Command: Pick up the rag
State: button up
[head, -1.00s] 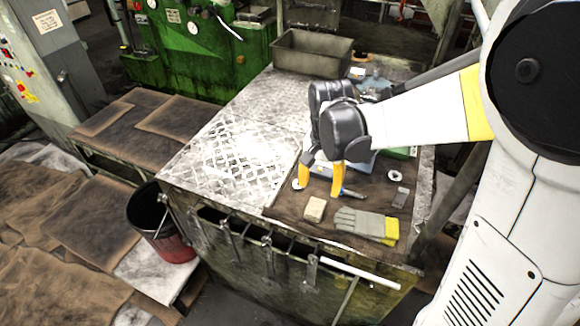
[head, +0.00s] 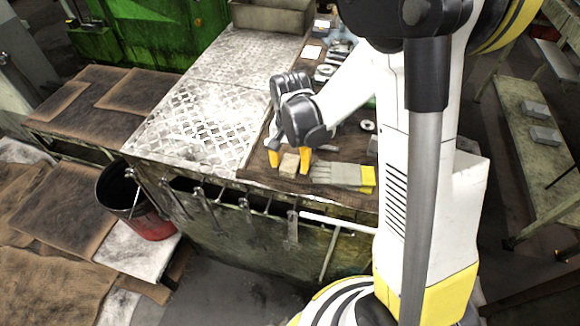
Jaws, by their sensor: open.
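The rag (head: 289,165) looks like a small tan folded block near the front edge of the worktable's dark mat. My gripper (head: 289,162) is open, its two yellow fingertips pointing down. One fingertip shows to the left of the rag and the other to its right. A gap seems to remain on the left; I cannot tell whether the right fingertip touches it. The dark gripper body sits above and behind the rag.
Grey and yellow gloves (head: 340,175) lie just right of the rag. A metal ring (head: 367,126) and several tools lie farther back. Tools hang along the table's front edge. The perforated metal plate (head: 205,125) to the left is bare. A bucket (head: 140,205) stands at the left.

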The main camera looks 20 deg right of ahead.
aim_at(292, 163)
jog(key=c, duration=0.8)
jog(key=shift+r, duration=0.1)
jog(key=shift+r, duration=0.3)
jog(key=r+p, duration=0.1)
jog(key=r, duration=0.3)
jog(key=shift+s+d+p, duration=0.15)
jog(key=shift+d+p, duration=0.05)
jog(key=shift+p, duration=0.15)
jog(key=s+d+r, duration=0.2)
jog(key=d, duration=0.1)
jog(key=s+d+r+p, duration=0.1)
jog(key=d+r, duration=0.1)
jog(key=d, duration=0.1)
jog(key=s+d+r+p, duration=0.1)
jog(key=s+d+r, duration=0.1)
jog(key=d, duration=0.1)
jog(key=shift+s+d+r, duration=0.15)
jog(key=shift+s+d, duration=0.15)
jog(key=shift+s, duration=0.05)
